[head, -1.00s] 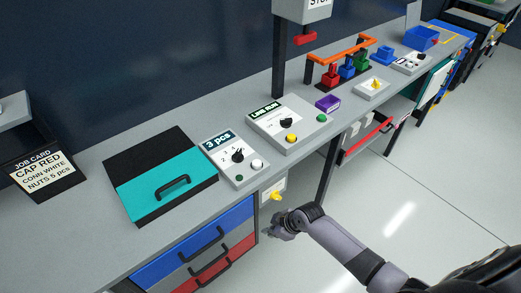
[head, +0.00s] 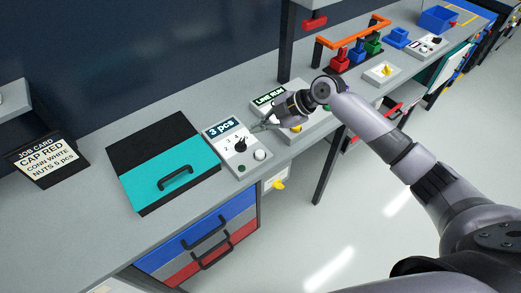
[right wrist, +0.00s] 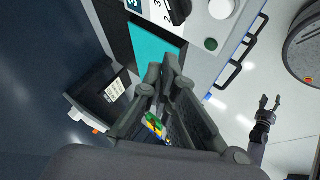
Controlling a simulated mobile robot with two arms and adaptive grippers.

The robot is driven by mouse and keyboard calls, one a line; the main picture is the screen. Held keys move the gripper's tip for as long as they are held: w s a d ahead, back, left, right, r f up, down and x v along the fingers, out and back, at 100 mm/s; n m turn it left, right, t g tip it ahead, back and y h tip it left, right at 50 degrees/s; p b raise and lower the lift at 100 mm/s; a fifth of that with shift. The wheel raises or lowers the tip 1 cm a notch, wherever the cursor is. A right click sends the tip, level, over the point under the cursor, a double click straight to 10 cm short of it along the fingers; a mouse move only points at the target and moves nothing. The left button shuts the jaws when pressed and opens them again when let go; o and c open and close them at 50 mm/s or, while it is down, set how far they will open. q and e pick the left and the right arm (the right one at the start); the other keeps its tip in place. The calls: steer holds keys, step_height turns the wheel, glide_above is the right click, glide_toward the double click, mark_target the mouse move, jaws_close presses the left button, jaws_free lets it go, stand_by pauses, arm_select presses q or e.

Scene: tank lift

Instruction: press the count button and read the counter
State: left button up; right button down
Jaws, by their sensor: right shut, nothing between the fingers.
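The counter box (head: 237,150) is a light grey panel on the bench. Its dark display (head: 221,128) reads "3 pcs". It has a black knob (head: 240,144), a white round button (head: 260,155) and a small green button (head: 241,168); I see no label naming the count button. My right gripper (head: 262,126) is shut and empty, above the far right side of the box, apart from the buttons. The right wrist view shows its closed fingers (right wrist: 165,68), with the white button (right wrist: 222,8) and green button (right wrist: 211,44) beyond. My left gripper (right wrist: 269,103) appears open, away from the bench.
A teal-lidded case (head: 165,172) with a black handle lies left of the counter box. The "LINE RUN" box (head: 312,128) is right of it, partly behind my right arm. A job card (head: 45,160) stands at left. Drawers (head: 205,230) are below the bench front.

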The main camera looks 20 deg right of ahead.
steer(key=shift+s+a+r, duration=0.1)
steer(key=b, duration=0.5)
glide_above(260, 155)
step_height(260, 155, down, 8)
steer(key=shift+f, duration=0.2)
steer(key=shift+f+b, duration=0.3)
steer(key=shift+b, duration=0.15)
stand_by(1.0)
steer(key=shift+f+b, duration=0.4)
steer(key=shift+b, duration=0.15)
